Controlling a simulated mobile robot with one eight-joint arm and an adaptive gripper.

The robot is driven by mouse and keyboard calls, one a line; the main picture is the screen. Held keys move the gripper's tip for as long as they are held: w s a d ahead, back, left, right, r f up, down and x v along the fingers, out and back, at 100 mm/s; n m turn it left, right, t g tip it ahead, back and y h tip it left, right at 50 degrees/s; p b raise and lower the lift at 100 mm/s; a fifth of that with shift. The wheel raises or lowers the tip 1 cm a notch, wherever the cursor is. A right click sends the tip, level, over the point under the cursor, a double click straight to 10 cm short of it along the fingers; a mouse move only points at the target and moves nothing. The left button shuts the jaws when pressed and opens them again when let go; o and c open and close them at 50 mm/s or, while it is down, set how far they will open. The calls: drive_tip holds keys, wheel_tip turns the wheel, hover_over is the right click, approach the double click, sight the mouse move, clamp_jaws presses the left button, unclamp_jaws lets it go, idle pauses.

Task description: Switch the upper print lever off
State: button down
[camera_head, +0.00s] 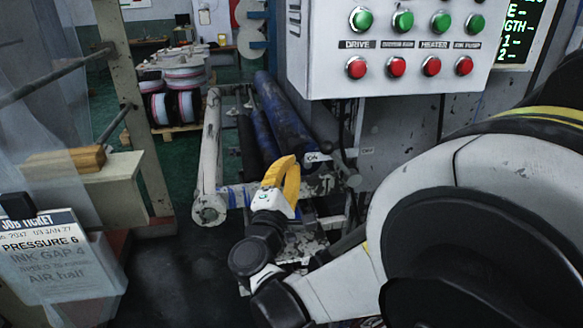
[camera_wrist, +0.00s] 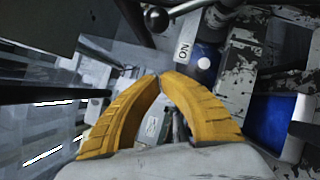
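My gripper (camera_head: 284,165) has yellow fingers and is near the machine's rollers, left of the white "ON" label (camera_head: 312,157). In the wrist view its fingertips (camera_wrist: 160,77) meet, with nothing seen between them. A dark ball knob (camera_wrist: 157,18) on a grey rod shows beyond the fingertips, apart from them, near the "ON" label (camera_wrist: 184,50). It looks like a lever's end; I cannot tell whether it is the upper print lever. In the head view a small "OFF" label (camera_head: 366,151) sits right of "ON", with a grey lever-like part (camera_head: 338,160) between them.
A control box (camera_head: 385,50) with green and red buttons hangs above the labels. A job ticket (camera_head: 45,250) and a wooden-handled tool (camera_head: 65,161) are at left. Dark floor (camera_head: 175,275) is open between.

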drive_tip(key=d, duration=0.1)
drive_tip(key=w+d+r+b, duration=0.1)
drive_tip(key=w+d+r, duration=0.1)
drive_tip(key=d, duration=0.1)
drive_tip(key=shift+r, duration=0.15)
idle(0.4)
drive_tip(key=shift+w+d+r+m+p, duration=0.15)
drive_tip(key=shift+d+r+m+p, duration=0.25)
drive_tip(key=shift+p, duration=0.1)
drive_tip(key=shift+r, duration=0.1)
